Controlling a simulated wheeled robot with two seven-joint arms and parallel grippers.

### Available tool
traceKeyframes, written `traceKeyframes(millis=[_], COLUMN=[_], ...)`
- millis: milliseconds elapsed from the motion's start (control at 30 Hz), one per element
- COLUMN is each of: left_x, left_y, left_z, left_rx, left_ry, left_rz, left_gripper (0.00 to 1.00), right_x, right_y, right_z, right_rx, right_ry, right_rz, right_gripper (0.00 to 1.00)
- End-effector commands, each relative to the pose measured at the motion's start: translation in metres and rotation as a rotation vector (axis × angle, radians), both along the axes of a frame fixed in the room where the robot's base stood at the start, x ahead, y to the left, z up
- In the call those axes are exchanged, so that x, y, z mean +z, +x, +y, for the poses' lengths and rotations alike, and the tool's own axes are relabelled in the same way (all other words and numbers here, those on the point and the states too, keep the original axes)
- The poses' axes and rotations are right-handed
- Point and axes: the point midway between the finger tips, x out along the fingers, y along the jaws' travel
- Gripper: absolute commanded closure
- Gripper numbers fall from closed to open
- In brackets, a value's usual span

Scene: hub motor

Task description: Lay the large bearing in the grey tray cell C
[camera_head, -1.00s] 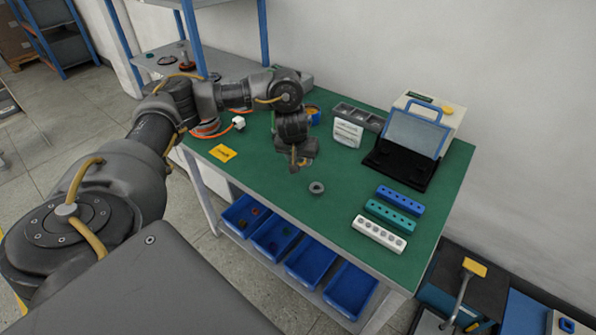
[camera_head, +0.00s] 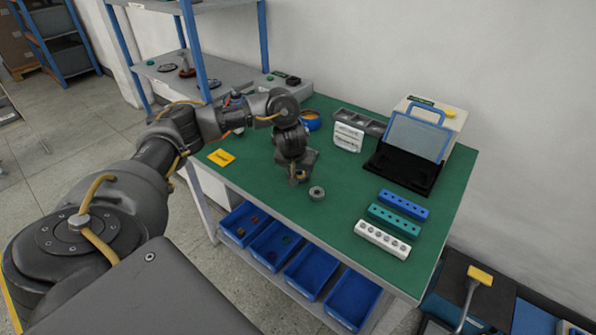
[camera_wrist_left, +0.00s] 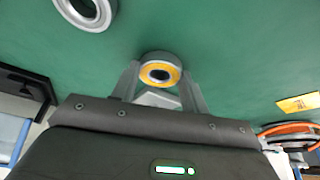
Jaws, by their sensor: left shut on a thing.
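My left gripper (camera_head: 299,179) is low over the green table, and in the left wrist view (camera_wrist_left: 160,84) its two fingers are shut on a bearing (camera_wrist_left: 160,57) with a grey metal rim and an orange-yellow inner ring. I cannot tell whether the bearing touches the table. A plain grey ring (camera_head: 317,193) lies flat just right of the gripper; it also shows at the top left of the left wrist view (camera_wrist_left: 88,22). The grey tray (camera_head: 372,127) stands at the back; its cells are partly hidden and the letters cannot be read. My right gripper is not in view.
A white box (camera_head: 347,138) stands in front of the grey tray. Blue, teal and white hole blocks (camera_head: 383,239) lie at the right front. A yellow card (camera_head: 221,157) lies at left. The table's middle is clear.

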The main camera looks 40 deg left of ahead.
Motion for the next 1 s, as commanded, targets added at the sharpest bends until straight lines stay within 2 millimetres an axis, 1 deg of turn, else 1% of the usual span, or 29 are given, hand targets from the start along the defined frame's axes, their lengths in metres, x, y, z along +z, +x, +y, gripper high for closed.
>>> traceKeyframes(millis=[33, 67, 200, 233, 567, 733, 867, 1000], left_x=[-0.001, -0.002, -0.002, -0.002, 0.001, 0.031, 0.059, 0.084], left_y=[0.0, 0.0, 0.0, 0.0, 0.0, -0.007, -0.017, -0.027], left_z=[0.0, 0.0, 0.0, 0.0, 0.0, -0.004, -0.008, -0.013], left_rx=[0.0, 0.0, 0.0, 0.0, -0.001, -0.004, -0.004, -0.005], left_ry=[0.0, 0.0, 0.0, 0.0, 0.0, 0.002, 0.003, 0.003], left_rz=[0.001, 0.001, 0.0, 0.0, -0.001, -0.003, -0.003, -0.003], left_gripper=[0.84, 0.54, 0.36, 0.34, 0.34, 0.34, 0.34, 0.34], right_x=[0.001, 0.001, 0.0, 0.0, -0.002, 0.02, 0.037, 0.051], right_y=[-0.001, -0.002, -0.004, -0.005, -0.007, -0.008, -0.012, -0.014], right_z=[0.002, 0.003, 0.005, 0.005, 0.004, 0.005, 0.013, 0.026], right_rx=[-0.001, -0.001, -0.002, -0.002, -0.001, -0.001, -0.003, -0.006], right_ry=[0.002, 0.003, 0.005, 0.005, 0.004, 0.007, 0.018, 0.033], right_rz=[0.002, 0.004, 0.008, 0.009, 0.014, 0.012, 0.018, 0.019], right_gripper=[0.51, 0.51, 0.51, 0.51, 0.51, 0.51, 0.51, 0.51])
